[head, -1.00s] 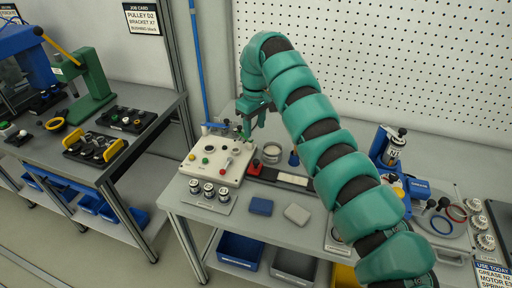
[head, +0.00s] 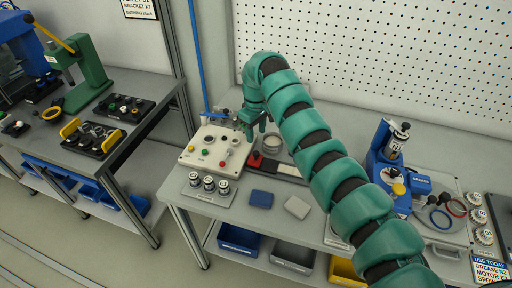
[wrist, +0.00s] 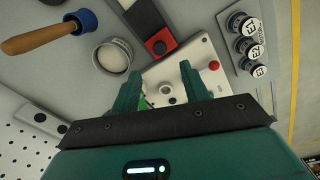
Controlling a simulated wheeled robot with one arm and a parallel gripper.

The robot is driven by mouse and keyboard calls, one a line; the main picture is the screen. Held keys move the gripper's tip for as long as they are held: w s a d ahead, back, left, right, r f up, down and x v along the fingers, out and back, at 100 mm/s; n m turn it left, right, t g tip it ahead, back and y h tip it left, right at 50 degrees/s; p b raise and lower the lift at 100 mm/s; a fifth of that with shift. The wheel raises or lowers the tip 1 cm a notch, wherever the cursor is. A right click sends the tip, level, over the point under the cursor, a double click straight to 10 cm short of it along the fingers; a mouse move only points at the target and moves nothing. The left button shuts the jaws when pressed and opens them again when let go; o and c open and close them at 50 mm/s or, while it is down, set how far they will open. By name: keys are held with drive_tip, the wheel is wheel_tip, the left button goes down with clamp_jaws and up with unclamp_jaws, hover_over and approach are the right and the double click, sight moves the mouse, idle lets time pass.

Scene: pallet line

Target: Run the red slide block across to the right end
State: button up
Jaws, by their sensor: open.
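The red slide block (head: 255,160) sits at the left end of a dark track with a white strip (head: 288,169), just right of the white control panel (head: 207,155). A black knob stands on the block. In the wrist view the red block (wrist: 159,42) is above the fingers, apart from them, with its track (wrist: 138,14) running to the upper left. My gripper (head: 250,130) is open and empty above the panel's back right corner, beyond the block. Its two fingers (wrist: 172,85) show the panel between them.
A clear ring-shaped dish (head: 272,143) stands behind the track. Several labelled cylinders (head: 209,184) stand at the front left. A wooden-handled tool (wrist: 40,38) lies near the dish.

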sight(256, 153)
wheel_tip(256, 153, down, 9)
drive_tip(key=shift+f+p, duration=0.15)
drive_tip(key=shift+p, duration=1.1)
clamp_jaws()
